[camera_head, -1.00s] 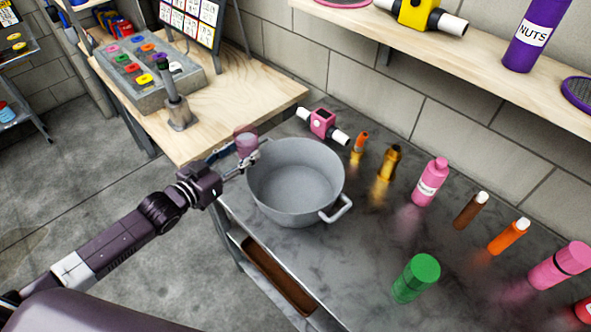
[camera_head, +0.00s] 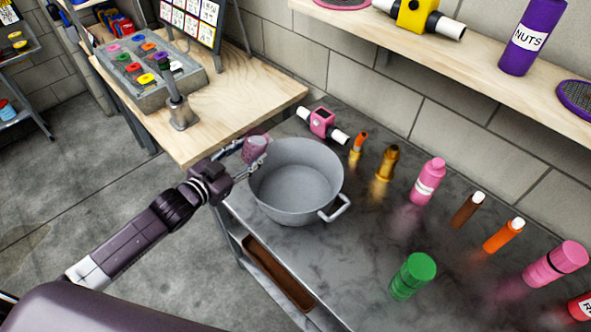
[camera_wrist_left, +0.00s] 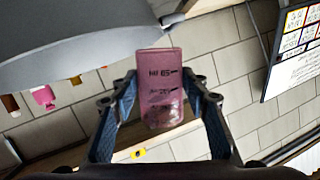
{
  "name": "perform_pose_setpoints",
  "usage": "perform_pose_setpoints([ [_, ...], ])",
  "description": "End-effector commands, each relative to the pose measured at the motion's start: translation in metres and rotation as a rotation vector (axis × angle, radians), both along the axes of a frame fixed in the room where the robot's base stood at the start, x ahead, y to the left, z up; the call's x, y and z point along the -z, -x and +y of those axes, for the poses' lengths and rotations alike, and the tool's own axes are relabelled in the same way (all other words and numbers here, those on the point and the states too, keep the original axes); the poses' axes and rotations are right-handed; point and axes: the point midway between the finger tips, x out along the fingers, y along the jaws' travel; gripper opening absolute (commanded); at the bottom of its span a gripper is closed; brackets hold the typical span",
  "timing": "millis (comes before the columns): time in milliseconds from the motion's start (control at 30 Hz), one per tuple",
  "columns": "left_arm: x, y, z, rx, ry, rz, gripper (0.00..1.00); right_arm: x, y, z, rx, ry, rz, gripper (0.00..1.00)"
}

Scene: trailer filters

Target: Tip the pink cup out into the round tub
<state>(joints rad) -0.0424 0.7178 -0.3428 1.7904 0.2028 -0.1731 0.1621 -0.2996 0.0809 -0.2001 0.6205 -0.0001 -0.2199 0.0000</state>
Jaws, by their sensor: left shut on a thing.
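The pink cup (camera_head: 256,147) is translucent, with dark measuring marks that show in the left wrist view (camera_wrist_left: 160,88). My left gripper (camera_head: 250,160) is shut on the pink cup, and its two fingers (camera_wrist_left: 160,100) stand either side of the cup in the left wrist view. The cup is tilted at the left rim of the round tub (camera_head: 312,205). The tub is a grey pot with a side handle, and the inside that I can see is empty. My right gripper is not in view.
Behind the tub lies a pink block with white pipe ends (camera_head: 322,123). Several bottles, among them a green one (camera_head: 413,276) and a pink one (camera_head: 428,181), stand on the grey counter (camera_head: 345,270). A wooden table (camera_head: 230,110) with a button panel (camera_head: 150,72) adjoins at the left.

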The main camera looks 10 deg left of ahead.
Motion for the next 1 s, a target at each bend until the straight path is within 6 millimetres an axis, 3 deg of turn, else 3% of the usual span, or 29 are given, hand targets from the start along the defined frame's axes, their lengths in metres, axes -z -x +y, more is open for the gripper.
perform_pose_setpoints([
  [400,0.007,0.0,-0.013,0.0,-0.193,-0.012,0.12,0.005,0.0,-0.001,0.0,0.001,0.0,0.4],
  [1000,0.01,0.0,-0.019,-0.001,-0.27,-0.015,0.12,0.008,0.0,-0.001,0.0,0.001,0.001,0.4],
])
